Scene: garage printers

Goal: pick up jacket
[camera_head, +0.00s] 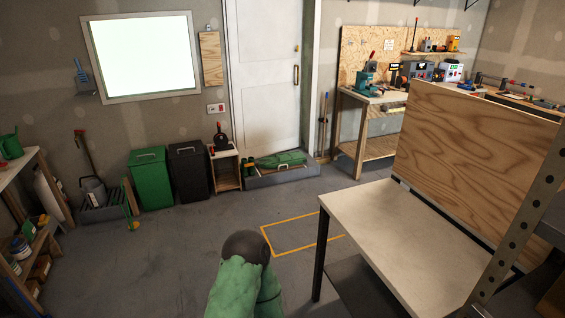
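No thing in view is clearly a jacket.
A white-topped table (390,233) with a wooden back panel (475,152) fills the right. A green bin (150,178) and a black bin (188,168) stand by the wall. Shelves (22,215) line the left. The floor between is mostly clear, with a yellow marked outline (287,252).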

